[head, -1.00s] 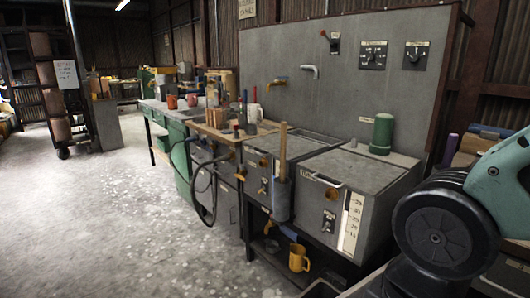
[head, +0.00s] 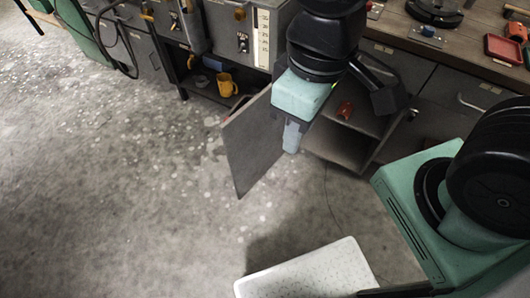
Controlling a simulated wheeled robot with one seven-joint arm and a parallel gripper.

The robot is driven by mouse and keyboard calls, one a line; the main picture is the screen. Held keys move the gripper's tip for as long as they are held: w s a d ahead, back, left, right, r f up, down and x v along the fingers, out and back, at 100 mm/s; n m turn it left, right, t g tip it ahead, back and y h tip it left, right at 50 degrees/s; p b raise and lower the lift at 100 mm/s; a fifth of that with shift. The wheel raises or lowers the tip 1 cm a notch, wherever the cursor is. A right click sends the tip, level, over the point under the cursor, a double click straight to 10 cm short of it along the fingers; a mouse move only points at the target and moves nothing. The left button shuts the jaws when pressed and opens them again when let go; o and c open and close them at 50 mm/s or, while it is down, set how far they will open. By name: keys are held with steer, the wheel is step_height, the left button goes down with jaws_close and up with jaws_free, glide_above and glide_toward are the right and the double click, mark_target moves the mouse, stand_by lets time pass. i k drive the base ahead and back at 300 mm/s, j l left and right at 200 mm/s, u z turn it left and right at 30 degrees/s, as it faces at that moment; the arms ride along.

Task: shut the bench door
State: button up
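The bench door (head: 252,145) is a grey panel standing open, swung out from the bench over the floor. The open bench compartment (head: 340,143) is to its right, with a shelf inside. My gripper (head: 291,138) points down just right of the door, in front of the compartment's left part. Its pale blue end is partly covered by my wrist and small in view, so I cannot tell whether the fingers are open or shut, or whether they touch the door. The door's hinge edge is hidden behind my gripper.
A small red item (head: 345,110) lies on the compartment shelf. A yellow mug (head: 227,85) stands on a low shelf to the left. The bench top (head: 470,45) bears a red tray (head: 503,49). The floor (head: 130,190) left of the door is clear.

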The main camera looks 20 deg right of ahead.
mark_target(253, 141)
steer(key=k+z, duration=0.1)
steer(key=z, duration=0.3)
steer(key=k+z, duration=0.1)
steer(key=z, duration=0.25)
steer(key=k+l+z, duration=0.1)
steer(key=z, duration=0.3)
steer(key=j+z, duration=0.35)
steer(key=j, duration=0.15)
steer(key=j+z, duration=0.3)
steer(key=j, duration=0.2)
steer(key=j+z, duration=0.35)
steer(key=j, duration=0.15)
steer(key=k+j, duration=0.1)
steer(key=j, duration=0.4)
steer(key=k+j, duration=0.1)
steer(key=j, duration=0.35)
steer(key=k+j, duration=0.1)
steer(key=j, duration=0.4)
steer(key=k+j, duration=0.15)
steer(key=j, duration=0.3)
steer(key=k+j, duration=0.1)
steer(key=j, duration=0.4)
steer(key=k+j+u, duration=0.2)
steer(key=u, duration=0.3)
steer(key=k+j+u, duration=0.25)
steer(key=u, duration=0.2)
steer(key=j, duration=0.1)
